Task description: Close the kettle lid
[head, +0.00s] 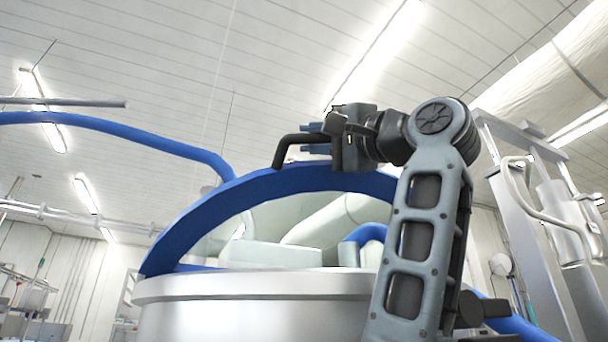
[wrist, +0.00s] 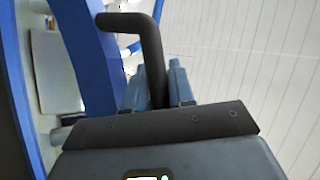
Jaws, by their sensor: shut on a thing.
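The kettle (head: 250,312) is a large round steel vessel in the lower middle of the head view. Its lid (head: 225,192) has a thick blue rim and stands raised and tilted above the kettle's top edge, with a pale see-through middle. The lid rim also shows at the left of the wrist view (wrist: 84,50). A black bent handle (head: 287,146) sticks out from the rim. My gripper (head: 314,138) is at the lid's upper edge, shut on this handle; in the wrist view the handle (wrist: 150,42) runs down between the two blue-grey fingers (wrist: 160,88). The kettle's inside is hidden.
A blue pipe (head: 120,122) curves behind the kettle at left. A metal frame with rails (head: 535,190) stands close on the right, beside my arm. Racks (head: 35,295) stand far left. The space above the lid is open up to the ceiling.

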